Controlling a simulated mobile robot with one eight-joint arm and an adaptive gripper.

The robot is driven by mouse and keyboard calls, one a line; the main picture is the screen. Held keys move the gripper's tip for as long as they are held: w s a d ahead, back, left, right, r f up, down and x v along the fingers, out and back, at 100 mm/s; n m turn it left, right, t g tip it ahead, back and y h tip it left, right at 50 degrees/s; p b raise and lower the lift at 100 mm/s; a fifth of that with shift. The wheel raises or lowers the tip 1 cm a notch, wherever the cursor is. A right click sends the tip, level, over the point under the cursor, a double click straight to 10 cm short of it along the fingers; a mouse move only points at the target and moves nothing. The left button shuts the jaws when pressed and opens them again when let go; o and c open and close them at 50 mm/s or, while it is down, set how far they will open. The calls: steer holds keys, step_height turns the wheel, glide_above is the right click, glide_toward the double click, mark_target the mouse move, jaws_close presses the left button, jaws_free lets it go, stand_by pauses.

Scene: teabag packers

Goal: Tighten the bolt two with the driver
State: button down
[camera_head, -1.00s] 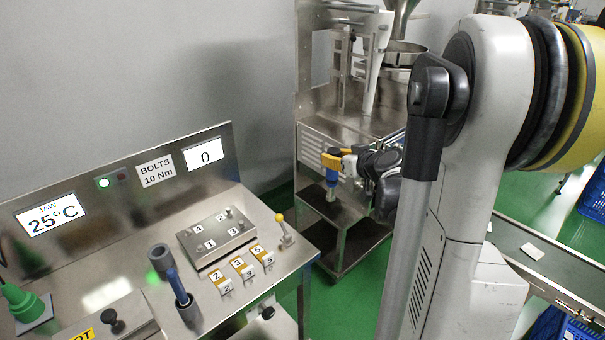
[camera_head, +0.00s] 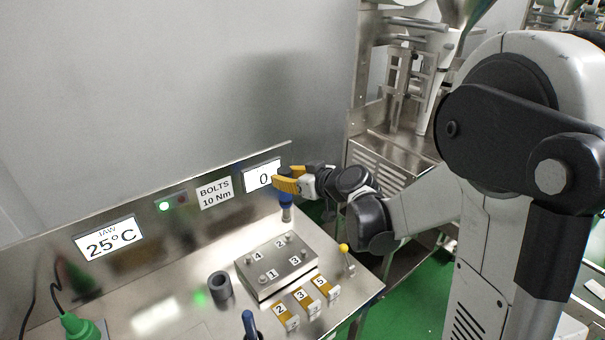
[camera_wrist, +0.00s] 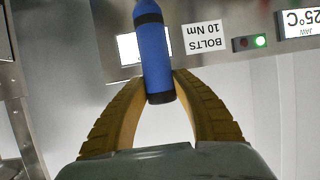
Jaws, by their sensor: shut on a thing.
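My gripper (camera_head: 288,184) is shut on the blue driver (camera_head: 286,203), which hangs roughly upright below the yellow fingers. The wrist view shows the driver's blue and black body (camera_wrist: 154,55) between the two curved fingers (camera_wrist: 160,88). Bolt two (camera_head: 289,236) is at the back right of the metal bolt block (camera_head: 262,281), beside its label 2. The driver is above the bench behind the block, near bolt two in the picture; its lower end looks apart from the bolt. The torque display (camera_head: 263,175) reads 0 and is partly behind my gripper.
Labelled yellow pieces (camera_head: 300,297) stand in front of the block. A yellow-knobbed lever (camera_head: 346,258) is at its right. A dark cylinder (camera_head: 220,286) and a blue handle (camera_head: 250,323) stand on the left and front. The back panel (camera_head: 130,215) rises close behind.

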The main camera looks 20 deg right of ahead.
mark_target(290, 201)
stand_by(0.3)
steer(key=shift+f+b, duration=2.7)
steer(key=shift+f, duration=0.25)
steer(key=shift+s+f+b, duration=0.1)
steer(key=shift+f+b, duration=1.1)
stand_by(1.1)
steer(key=shift+r, duration=0.1)
